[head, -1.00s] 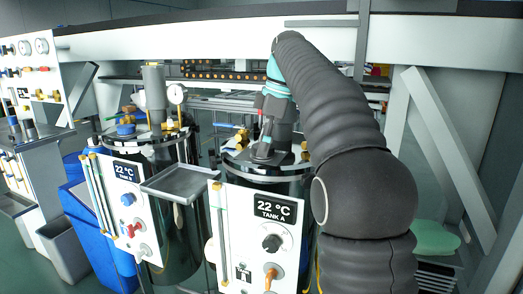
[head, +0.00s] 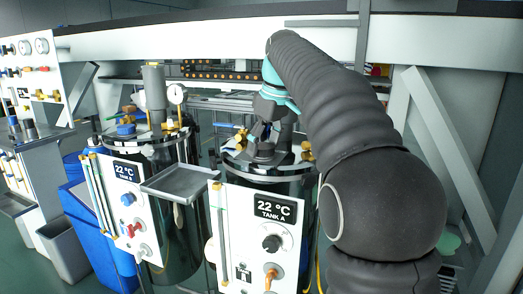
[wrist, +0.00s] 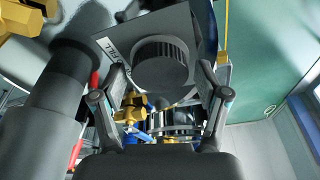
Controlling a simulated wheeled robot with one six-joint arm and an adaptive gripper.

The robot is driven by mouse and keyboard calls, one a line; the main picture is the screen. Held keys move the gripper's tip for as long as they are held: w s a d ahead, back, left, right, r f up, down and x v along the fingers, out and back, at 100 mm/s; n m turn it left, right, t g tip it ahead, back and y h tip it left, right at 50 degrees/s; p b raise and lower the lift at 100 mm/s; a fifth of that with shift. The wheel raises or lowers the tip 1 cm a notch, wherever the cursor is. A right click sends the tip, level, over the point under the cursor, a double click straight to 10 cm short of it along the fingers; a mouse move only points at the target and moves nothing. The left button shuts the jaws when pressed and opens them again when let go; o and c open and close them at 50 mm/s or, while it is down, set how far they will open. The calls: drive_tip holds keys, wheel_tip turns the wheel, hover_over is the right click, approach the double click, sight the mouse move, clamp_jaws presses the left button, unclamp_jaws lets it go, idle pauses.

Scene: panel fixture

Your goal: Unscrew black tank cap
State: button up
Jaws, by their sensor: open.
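The black cap (head: 264,150) sits on top of Tank A (head: 290,190), the right-hand tank. In the wrist view it is a round black cap (wrist: 160,68) with a ribbed rim, beside a plate marked "FILL". My gripper (head: 268,134) is just above the cap, pointing down. In the wrist view its two fingers (wrist: 160,80) are spread, one to each side of the cap, with visible gaps. Nothing is held. I cannot tell whether the fingertips reach down to the cap's rim.
Brass fittings (head: 307,150) and a blue-handled valve (head: 240,138) stand close around the cap. Tank B (head: 175,215) with a gauge (head: 177,94) is to the left. A grey tray (head: 180,183) sits between the tanks. A white beam (head: 440,42) runs behind and above.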

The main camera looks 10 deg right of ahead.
drive_tip(key=m+h, duration=0.1)
drive_tip(key=m, duration=0.5)
drive_tip(key=shift+a+m+t, duration=0.1)
drive_tip(key=shift+m+t, duration=0.2)
drive_tip(key=shift+m, duration=0.1)
drive_tip(key=c, duration=1.1)
drive_tip(key=shift+n, duration=1.8)
drive_tip(key=n+y, duration=0.1)
drive_tip(key=n, duration=0.1)
drive_tip(key=shift+n, duration=0.7)
drive_tip(key=shift+n+g+y, duration=0.4)
drive_tip(key=shift+n+g, duration=0.2)
drive_tip(key=shift+n, duration=1.1)
